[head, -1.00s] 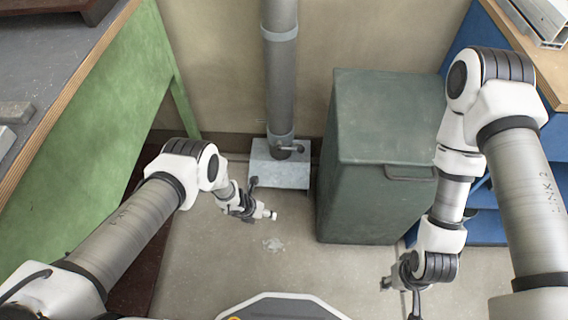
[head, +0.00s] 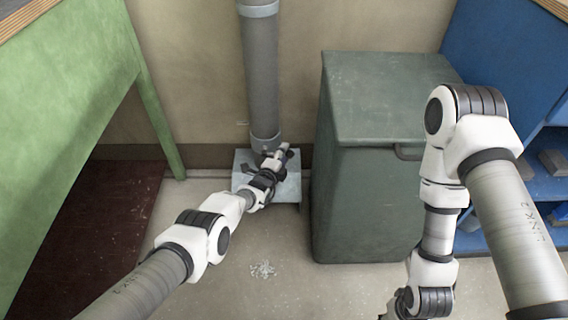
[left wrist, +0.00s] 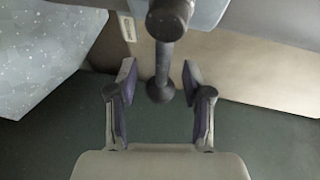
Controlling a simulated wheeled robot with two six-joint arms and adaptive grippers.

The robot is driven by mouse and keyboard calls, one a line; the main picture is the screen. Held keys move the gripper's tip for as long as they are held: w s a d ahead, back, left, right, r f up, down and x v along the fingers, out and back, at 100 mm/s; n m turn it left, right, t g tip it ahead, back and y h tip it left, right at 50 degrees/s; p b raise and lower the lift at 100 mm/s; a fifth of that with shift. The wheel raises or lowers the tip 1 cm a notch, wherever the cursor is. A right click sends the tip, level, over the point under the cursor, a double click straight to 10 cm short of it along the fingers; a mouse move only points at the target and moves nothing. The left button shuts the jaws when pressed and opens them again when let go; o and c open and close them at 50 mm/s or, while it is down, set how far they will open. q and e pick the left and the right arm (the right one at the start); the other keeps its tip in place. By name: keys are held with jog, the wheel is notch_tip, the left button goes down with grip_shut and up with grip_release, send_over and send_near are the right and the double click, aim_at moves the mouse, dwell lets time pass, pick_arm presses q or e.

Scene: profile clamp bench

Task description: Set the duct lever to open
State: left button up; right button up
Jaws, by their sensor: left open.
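The grey duct (head: 262,85) runs down the wall into a pale metal base box (head: 290,190). My left gripper (head: 281,155) is at the duct's foot, in front of the lever, which it largely hides in the head view. In the left wrist view the lever (left wrist: 167,58) is a dark rod from a round hub to a knob at its end. The open left fingers (left wrist: 160,80) stand on both sides of the knob, with gaps visible. My right gripper (head: 396,309) is low at the bottom edge, mostly cut off.
A dark green bin (head: 365,200) stands close to the right of the duct. A green bench side (head: 60,130) is on the left, blue shelving (head: 505,75) on the right. The floor (head: 300,285) in front is clear except for pale debris (head: 263,270).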

pick_arm(q)
jog(key=shift+w+d, duration=0.1)
jog(key=shift+w, duration=0.05)
grip_shut()
